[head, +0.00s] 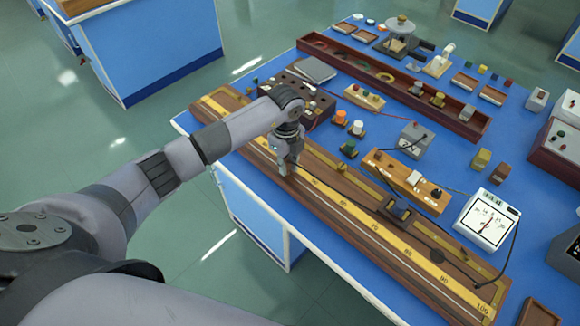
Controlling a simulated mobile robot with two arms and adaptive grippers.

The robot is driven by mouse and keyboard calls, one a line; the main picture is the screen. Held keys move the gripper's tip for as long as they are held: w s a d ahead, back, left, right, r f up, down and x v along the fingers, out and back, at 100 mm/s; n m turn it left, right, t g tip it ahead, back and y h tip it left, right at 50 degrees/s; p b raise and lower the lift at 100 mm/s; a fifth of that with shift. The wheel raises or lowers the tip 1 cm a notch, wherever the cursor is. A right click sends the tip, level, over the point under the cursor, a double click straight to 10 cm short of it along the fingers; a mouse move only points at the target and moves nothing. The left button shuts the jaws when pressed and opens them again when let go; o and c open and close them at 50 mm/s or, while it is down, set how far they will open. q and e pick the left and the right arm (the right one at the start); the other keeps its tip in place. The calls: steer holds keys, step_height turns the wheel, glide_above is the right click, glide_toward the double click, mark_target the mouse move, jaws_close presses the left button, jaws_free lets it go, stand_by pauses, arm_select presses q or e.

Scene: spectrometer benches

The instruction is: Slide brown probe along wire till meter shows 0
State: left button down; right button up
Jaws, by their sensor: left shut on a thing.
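The long wooden wire board (425,262) runs diagonally across the blue bench, with a yellow numbered scale and 100 at its near right end. My left gripper (287,170) points down onto the board, just up the scale from the 50 mark. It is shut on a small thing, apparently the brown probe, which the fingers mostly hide. I cannot tell whether its tip touches the wire. The white meter (487,218) stands right of the board; its thin red needle is too small to read. My right gripper is out of view.
A dark block (396,210) sits on the board farther along. A wooden key box (406,181), a grey box (414,138) and a dark plug box (300,97) stand behind it. Black leads cross the bench. A long tray (395,85) lies farther back.

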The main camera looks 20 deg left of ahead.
mark_target(276, 166)
arm_select(q)
steer(key=shift+w+a+b, duration=0.2)
steer(key=shift+w+a, duration=0.05)
steer(key=shift+a, duration=0.4)
steer(key=shift+w+a+b, duration=0.15)
steer(key=shift+w+a, duration=0.05)
steer(key=shift+a, duration=0.45)
steer(key=shift+a, duration=0.1)
steer(key=shift+s+f, duration=0.25)
steer(key=shift+f, duration=0.15)
stand_by(2.5)
steer(key=shift+w+a+r, duration=0.15)
steer(key=shift+a, duration=0.05)
stand_by(1.6)
steer(key=shift+w+a+r, duration=0.1)
steer(key=shift+w+a, duration=0.05)
steer(key=shift+a, duration=0.1)
stand_by(0.3)
stand_by(1.4)
